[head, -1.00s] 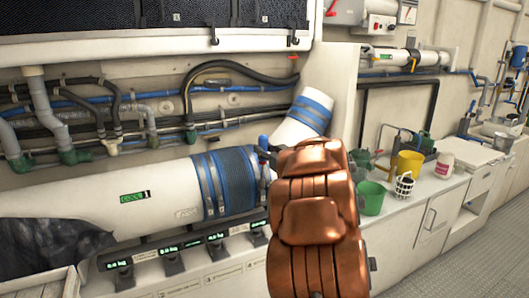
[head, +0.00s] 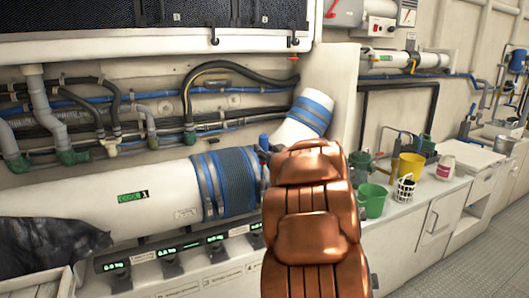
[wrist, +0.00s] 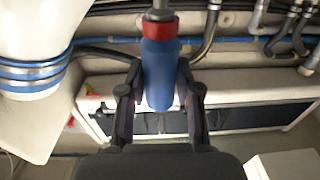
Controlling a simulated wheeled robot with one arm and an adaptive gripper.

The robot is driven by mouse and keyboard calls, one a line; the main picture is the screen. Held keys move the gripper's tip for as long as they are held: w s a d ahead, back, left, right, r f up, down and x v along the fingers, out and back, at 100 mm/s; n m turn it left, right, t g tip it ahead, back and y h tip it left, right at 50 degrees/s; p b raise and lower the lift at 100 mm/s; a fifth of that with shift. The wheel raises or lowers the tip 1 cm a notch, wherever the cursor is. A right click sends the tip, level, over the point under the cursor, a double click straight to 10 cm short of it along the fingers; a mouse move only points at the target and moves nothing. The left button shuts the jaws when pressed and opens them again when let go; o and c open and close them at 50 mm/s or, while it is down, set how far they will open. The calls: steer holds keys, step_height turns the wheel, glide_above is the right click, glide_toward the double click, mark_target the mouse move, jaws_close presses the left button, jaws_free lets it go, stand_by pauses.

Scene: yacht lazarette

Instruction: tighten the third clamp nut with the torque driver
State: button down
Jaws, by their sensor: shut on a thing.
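In the wrist view my gripper (wrist: 160,88) is shut on the torque driver (wrist: 159,70), which has a blue body, a red collar and a grey shaft. The shaft runs out of the top of the picture, so its tip is hidden. In the head view my copper-coloured arm covers the gripper and most of the driver. The large white pipe (head: 90,200) carries a dark blue ribbed hose (head: 238,180) with blue clamp bands (head: 210,187). A small blue part (head: 263,141) shows at the hose's right end, beside my arm. I cannot make out the third clamp nut.
Small displays (head: 168,252) line the ledge below the pipe. Hoses and pipes (head: 110,110) run along the wall behind. Dark sheeting (head: 50,245) lies lower left.

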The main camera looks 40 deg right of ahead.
mark_target(265, 136)
steer(key=shift+m+h+b, duration=0.3)
steer(key=shift+h+b, duration=0.2)
steer(key=shift+b, duration=0.4)
steer(key=shift+r, duration=0.2)
steer(key=shift+r+p, duration=2.35)
steer(key=shift+p, duration=0.05)
